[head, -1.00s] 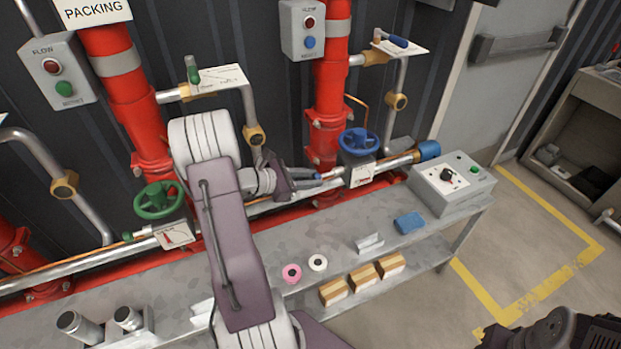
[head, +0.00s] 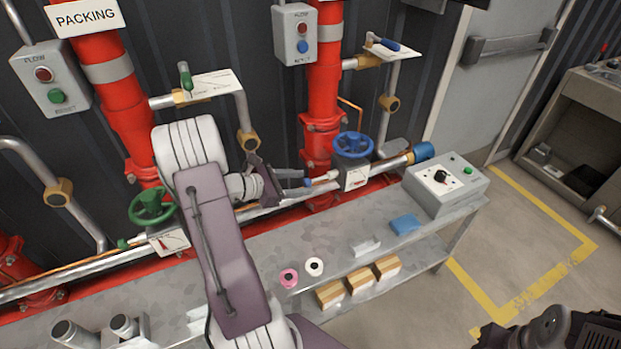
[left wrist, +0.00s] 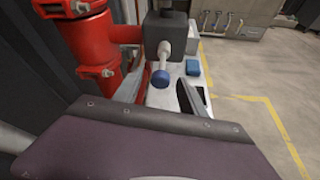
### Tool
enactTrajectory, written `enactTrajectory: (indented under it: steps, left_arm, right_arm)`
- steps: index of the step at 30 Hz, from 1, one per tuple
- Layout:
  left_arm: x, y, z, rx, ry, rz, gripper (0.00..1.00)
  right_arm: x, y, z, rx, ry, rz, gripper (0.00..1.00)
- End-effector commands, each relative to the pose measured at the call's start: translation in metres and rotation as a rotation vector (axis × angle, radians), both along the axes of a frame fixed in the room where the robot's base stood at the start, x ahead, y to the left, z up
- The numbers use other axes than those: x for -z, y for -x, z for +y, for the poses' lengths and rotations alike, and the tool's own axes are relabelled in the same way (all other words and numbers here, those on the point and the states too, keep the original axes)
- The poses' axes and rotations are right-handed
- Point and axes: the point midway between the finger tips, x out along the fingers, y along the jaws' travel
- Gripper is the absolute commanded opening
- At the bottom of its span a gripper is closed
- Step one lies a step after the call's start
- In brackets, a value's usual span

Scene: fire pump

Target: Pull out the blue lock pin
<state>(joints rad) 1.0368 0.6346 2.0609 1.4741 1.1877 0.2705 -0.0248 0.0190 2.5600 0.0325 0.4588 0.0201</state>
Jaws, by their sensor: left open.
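The blue lock pin (head: 307,182) shows as a blue knob on a pale rod, to the left of the right-hand gauge plate and the blue handwheel (head: 352,145). In the left wrist view the blue knob (left wrist: 160,79) faces me, its pale rod running into a dark block (left wrist: 167,33). My left gripper (head: 296,184) is open just left of the knob. In the wrist view a dark finger (left wrist: 188,98) lies right of the knob; the other finger is largely hidden. A dark part at the lower right of the head view looks like my right gripper (head: 565,330), mostly cut off.
Red pipes (head: 323,100) and a long silver pipe lie close behind my left arm. A green handwheel (head: 152,206) is to its left. The bench (head: 265,240) below holds tape rolls, a blue block (head: 405,224) and a grey control box (head: 445,185). Floor is clear at right.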

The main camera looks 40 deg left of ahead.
Motion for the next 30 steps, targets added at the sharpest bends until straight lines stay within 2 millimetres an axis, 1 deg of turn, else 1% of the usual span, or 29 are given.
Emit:
enactTrajectory:
  steps: [5,8,12,15,18,21,24,30]
  left_arm:
    - [-0.04,0.001,0.001,0.0,-0.007,-0.004,0.49]
    - [-0.052,-0.003,-0.025,0.005,-0.002,-0.002,0.49]
    - [-0.073,-0.01,-0.061,0.005,-0.004,-0.002,0.49]
    - [-0.086,-0.014,-0.083,0.004,-0.003,-0.003,0.49]
    - [-0.096,-0.017,-0.099,0.004,-0.002,-0.003,0.49]
    - [-0.102,-0.019,-0.109,0.001,-0.001,-0.002,0.49]
    - [-0.104,-0.02,-0.114,0.0,-0.001,0.0,0.49]
    - [-0.104,-0.02,-0.114,-0.001,0.0,0.0,0.49]
  right_arm:
    - [-0.013,0.0,0.0,0.0,0.0,0.0,0.38]
    - [-0.012,0.0,0.0,0.0,0.0,0.0,0.38]
    - [-0.015,0.0,0.0,0.0,0.0,0.0,0.38]
    - [-0.016,0.0,0.0,0.0,0.0,0.0,0.38]
    - [-0.017,0.0,0.0,0.0,0.0,0.0,0.38]
    - [-0.018,0.0,0.0,0.0,0.0,0.0,0.38]
    - [-0.018,0.0,0.0,0.0,0.0,0.0,0.38]
    - [-0.018,0.0,0.0,0.0,0.0,0.0,0.38]
